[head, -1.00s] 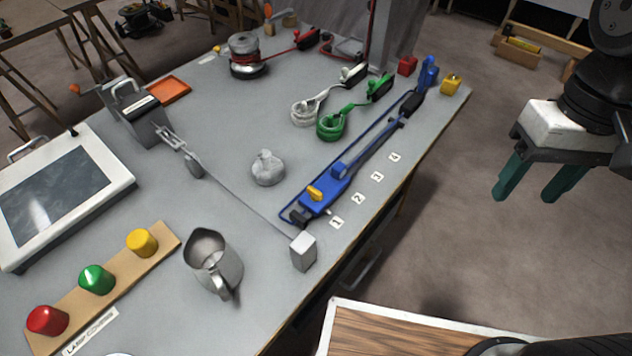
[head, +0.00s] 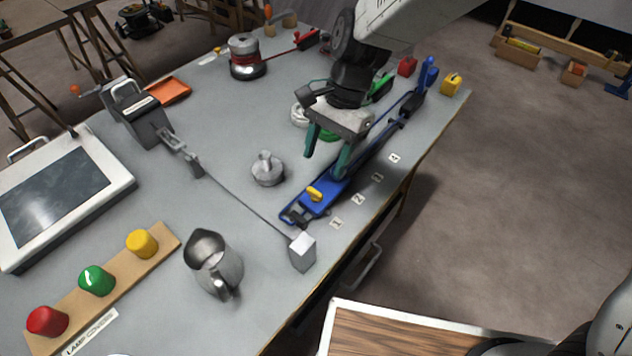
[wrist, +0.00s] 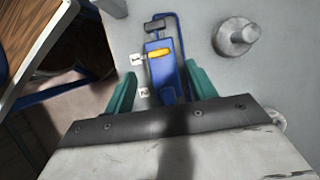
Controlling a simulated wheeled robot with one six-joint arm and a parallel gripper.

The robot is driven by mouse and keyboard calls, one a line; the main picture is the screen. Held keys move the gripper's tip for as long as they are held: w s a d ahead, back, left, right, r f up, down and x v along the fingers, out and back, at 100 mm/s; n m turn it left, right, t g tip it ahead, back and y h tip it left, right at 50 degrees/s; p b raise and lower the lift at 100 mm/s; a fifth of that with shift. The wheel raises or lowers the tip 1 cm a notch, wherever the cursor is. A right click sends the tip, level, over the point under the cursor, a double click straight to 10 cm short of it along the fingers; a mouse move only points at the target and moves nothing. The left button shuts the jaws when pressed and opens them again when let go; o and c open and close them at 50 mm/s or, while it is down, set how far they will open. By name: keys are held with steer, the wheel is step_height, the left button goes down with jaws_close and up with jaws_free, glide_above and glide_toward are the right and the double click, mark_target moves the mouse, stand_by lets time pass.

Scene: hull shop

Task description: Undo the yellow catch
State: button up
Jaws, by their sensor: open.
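The yellow catch (head: 314,193) sits on the near end of a long blue device (head: 325,192) that lies along the right part of the bench. In the wrist view the yellow catch (wrist: 160,53) lies across the blue body (wrist: 161,72), beyond the fingertips. My gripper (head: 327,165) is open and empty, above the blue device and a little farther up it than the catch. In the wrist view the green fingers of my gripper (wrist: 160,82) stand to either side of the blue body. I cannot tell exactly how high they are above it.
A grey knobbed weight (head: 267,170) stands left of my gripper. A metal jug (head: 213,264) and a pale block (head: 302,250) with a thin rod stand nearer. Numbered tags (head: 358,198) line the bench's right side. Green and white coils lie behind my gripper, partly hidden.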

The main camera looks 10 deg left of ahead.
mark_target(315, 190)
steer(key=x, duration=0.7)
steer(key=shift+s+f, duration=0.1)
steer(key=c, duration=1)
